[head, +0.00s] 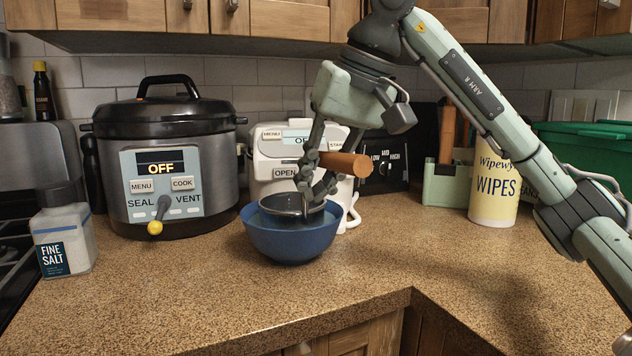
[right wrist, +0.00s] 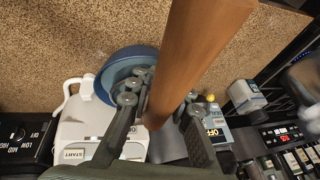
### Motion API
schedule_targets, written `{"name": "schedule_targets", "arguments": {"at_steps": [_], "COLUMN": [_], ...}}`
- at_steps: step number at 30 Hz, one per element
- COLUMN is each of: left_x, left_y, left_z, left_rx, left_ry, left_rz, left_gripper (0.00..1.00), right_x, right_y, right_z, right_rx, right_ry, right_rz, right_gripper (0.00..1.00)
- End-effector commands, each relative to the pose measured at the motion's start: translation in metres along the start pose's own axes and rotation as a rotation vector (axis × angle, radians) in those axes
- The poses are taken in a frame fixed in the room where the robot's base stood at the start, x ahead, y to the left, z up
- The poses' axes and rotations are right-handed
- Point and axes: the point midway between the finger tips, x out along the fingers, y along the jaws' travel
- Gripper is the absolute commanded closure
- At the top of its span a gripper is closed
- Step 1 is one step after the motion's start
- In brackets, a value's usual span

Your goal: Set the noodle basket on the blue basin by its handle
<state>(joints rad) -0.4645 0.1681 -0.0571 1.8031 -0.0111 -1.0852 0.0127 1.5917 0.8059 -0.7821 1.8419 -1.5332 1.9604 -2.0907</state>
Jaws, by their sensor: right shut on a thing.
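The blue basin (head: 290,240) stands on the counter near the middle of the head view. It also shows in the right wrist view (right wrist: 112,68). The noodle basket (head: 288,205), a round metal basket with a wooden handle (head: 346,164), sits at the basin's mouth, its lower part hidden inside. I cannot tell whether it rests on the basin. My right gripper (head: 318,188) is above the basin, shut on the handle, which crosses between its fingers in the right wrist view (right wrist: 196,55). My left gripper is not in view.
A large cooker (head: 166,160) stands behind left, with a salt jar (head: 63,230) in front. A white appliance (head: 272,158) is right behind the basin. A wipes canister (head: 494,185) and green box (head: 585,150) stand at right. The front counter is clear.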

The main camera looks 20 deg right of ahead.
Motion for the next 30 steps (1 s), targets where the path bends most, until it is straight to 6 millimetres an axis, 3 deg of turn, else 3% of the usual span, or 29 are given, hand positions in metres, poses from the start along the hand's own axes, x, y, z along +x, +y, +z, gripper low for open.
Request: {"name": "schedule_targets", "arguments": {"at_steps": [1,2,7,20,23,26,30], "left_x": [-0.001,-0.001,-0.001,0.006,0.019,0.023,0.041], "left_y": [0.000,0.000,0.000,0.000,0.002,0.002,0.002], "left_z": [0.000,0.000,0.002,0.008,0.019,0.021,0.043], "left_rx": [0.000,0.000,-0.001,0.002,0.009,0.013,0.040], "left_ry": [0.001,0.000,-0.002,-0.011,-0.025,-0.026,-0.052], "left_rz": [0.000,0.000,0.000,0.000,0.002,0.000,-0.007], "left_gripper": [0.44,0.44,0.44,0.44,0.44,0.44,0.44], "right_x": [-0.001,0.000,0.000,-0.008,-0.020,-0.043,-0.081], "right_y": [0.000,0.000,0.000,-0.002,-0.004,-0.004,-0.003], "right_z": [-0.001,0.000,0.000,-0.003,-0.006,-0.005,-0.006], "right_rx": [0.000,0.000,0.000,0.000,0.000,0.000,0.002], "right_ry": [0.004,0.000,0.000,0.001,0.004,0.006,0.007], "right_rz": [-0.002,0.000,0.000,-0.001,-0.002,-0.002,0.000], "right_gripper": [1.00,0.80,0.59,0.59,0.59,0.59,0.59]}}
